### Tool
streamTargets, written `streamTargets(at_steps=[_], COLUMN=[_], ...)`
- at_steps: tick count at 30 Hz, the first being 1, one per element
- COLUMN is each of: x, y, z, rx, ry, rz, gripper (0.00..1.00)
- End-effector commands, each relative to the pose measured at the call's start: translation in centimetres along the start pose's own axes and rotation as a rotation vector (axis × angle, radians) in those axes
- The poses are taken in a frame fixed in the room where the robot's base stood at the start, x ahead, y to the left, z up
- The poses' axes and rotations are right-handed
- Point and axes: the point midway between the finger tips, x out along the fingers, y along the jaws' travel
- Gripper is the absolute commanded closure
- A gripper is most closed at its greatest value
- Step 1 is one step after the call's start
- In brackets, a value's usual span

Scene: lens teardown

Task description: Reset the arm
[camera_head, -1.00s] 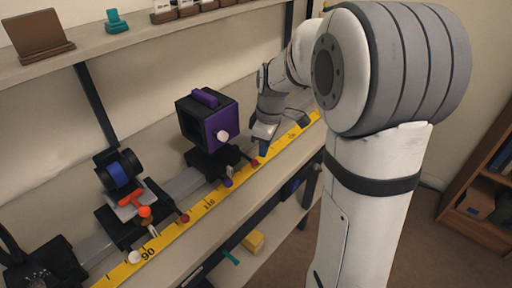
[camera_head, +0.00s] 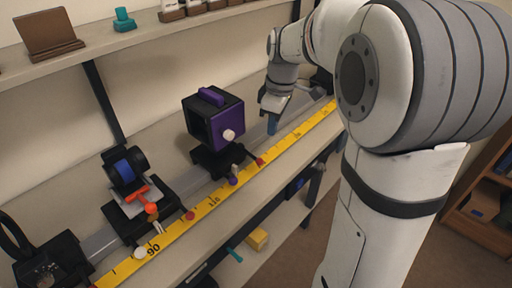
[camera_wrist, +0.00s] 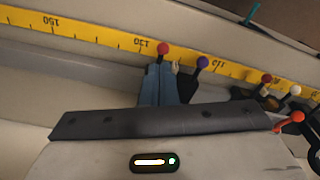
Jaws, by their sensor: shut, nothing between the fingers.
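My gripper (camera_head: 272,125) is at the end of my arm, above the rail and to the right of the purple-and-black box mount (camera_head: 229,130). Its blue fingers point down, are shut together and hold nothing. In the wrist view my gripper's fingers (camera_wrist: 159,78) show pressed together, with a red-tipped knob (camera_wrist: 163,48) and a purple knob (camera_wrist: 203,62) just beyond them in the picture. I cannot tell whether the fingers touch either knob.
A yellow measuring tape (camera_head: 208,206) runs along the bench front. A blue lens mount (camera_head: 125,168) with an orange knob (camera_head: 151,208) stands left on the rail. An upper shelf (camera_head: 150,38) holds small items. A bookcase (camera_head: 485,205) stands at right.

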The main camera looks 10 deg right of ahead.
Motion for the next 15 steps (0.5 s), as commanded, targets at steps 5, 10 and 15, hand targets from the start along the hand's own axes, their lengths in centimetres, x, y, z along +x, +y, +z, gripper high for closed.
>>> streamTargets(at_steps=[5,10,15], x=[0.0,0.0,-1.5], y=[0.0,-0.1,-2.1], z=[0.0,-0.1,0.8], rx=[0.000,0.000,0.099], ry=[0.000,0.000,0.003], rz=[0.000,0.000,0.022], gripper=[1.00,1.00,1.00])
